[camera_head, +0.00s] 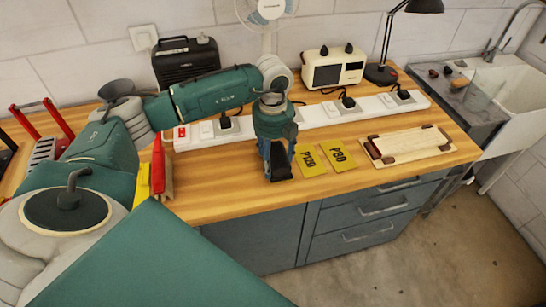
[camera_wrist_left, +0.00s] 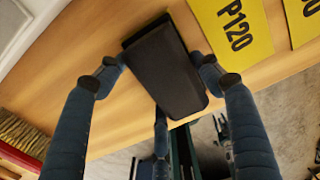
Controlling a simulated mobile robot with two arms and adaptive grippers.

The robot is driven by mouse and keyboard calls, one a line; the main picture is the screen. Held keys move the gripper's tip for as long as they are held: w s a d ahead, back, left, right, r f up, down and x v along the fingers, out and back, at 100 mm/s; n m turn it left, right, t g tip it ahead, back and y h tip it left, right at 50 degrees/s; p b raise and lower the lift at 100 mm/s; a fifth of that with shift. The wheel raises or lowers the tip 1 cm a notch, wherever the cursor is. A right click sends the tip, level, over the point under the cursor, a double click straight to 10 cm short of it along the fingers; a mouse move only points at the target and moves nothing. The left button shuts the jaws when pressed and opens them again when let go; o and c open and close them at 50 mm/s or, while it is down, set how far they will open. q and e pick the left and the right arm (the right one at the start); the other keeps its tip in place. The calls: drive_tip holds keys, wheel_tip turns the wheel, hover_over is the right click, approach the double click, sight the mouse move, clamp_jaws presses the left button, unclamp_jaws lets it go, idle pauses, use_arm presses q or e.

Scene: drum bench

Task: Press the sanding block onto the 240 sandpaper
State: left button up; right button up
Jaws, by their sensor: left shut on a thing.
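My left gripper (camera_head: 277,160) is shut on a dark sanding block (camera_head: 282,167) near the front edge of the wooden bench. A yellow sheet marked P120 (camera_head: 311,161) lies just right of the gripper. A second yellow sheet (camera_head: 338,157), which looks like P80, lies right of that. In the left wrist view the P120 sheet (camera_wrist_left: 236,22) is beside the block. I see no sheet marked 240. My right gripper is out of view.
A white power strip (camera_head: 315,117) with plugs runs along behind the gripper. A pale wooden board (camera_head: 409,145) lies at the right. A red-handled brush (camera_head: 159,172) is at the left. Drawers (camera_head: 380,207) drop away below the front edge.

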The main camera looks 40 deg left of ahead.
use_arm(q)
drive_tip(key=shift+r, duration=0.1)
drive_tip(key=shift+r+p, duration=0.6)
drive_tip(key=shift+r, duration=0.1)
drive_tip(key=shift+r+p, duration=1.4)
drive_tip(key=shift+r, duration=0.85)
